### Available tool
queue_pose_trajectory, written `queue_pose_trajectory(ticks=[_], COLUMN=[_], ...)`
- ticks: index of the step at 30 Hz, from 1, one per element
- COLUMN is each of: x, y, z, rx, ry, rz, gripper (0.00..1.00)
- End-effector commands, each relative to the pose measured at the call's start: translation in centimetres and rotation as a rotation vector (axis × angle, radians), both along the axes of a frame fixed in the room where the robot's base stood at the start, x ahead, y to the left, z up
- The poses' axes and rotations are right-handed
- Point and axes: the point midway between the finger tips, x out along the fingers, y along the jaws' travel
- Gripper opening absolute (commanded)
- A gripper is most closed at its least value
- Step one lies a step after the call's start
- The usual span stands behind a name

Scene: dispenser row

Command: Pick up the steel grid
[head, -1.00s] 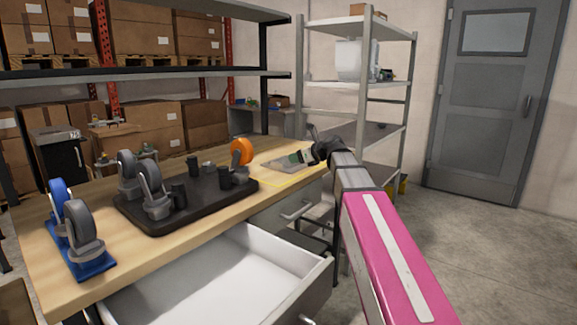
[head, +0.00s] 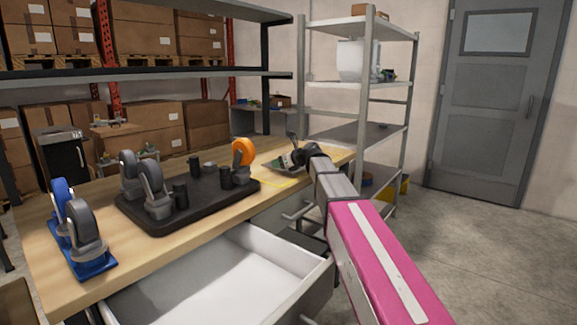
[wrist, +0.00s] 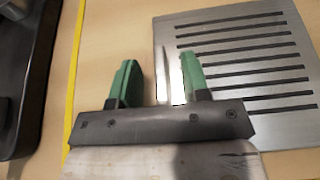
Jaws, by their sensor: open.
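The steel grid (wrist: 240,62) is a flat, square plate with several dark parallel slots. In the wrist view it lies flat on the wooden table at the upper right. My gripper (wrist: 160,82) is open, with two green fingers. Its right finger overlaps the grid near the left edge; the left finger is over bare wood beside it. The grid's left edge shows between the fingers, and no grip on it shows. Whether the fingers touch the grid or table cannot be told. In the head view my gripper (head: 288,160) is at the table's far right part and hides most of the grid.
A black tray (head: 220,205) with grey casters, black cylinders and an orange wheel (head: 243,152) stands left of my gripper. A blue-based caster (head: 85,262) is at the left front. A white drawer (head: 215,285) is open below the table. A yellow line (wrist: 75,65) runs left of the grid.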

Motion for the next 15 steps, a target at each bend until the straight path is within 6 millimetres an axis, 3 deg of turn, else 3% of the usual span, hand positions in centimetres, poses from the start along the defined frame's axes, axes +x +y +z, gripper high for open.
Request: queue_pose_trajectory(ticks=[3,7,15], x=[-0.05,-0.06,-0.05], y=[-0.05,-0.06,-0.08], z=[0.02,0.03,0.06], rx=[0.000,0.000,0.000], ry=[0.000,0.000,-0.002], rz=[0.000,0.000,-0.001], gripper=[0.43,0.00,0.00])
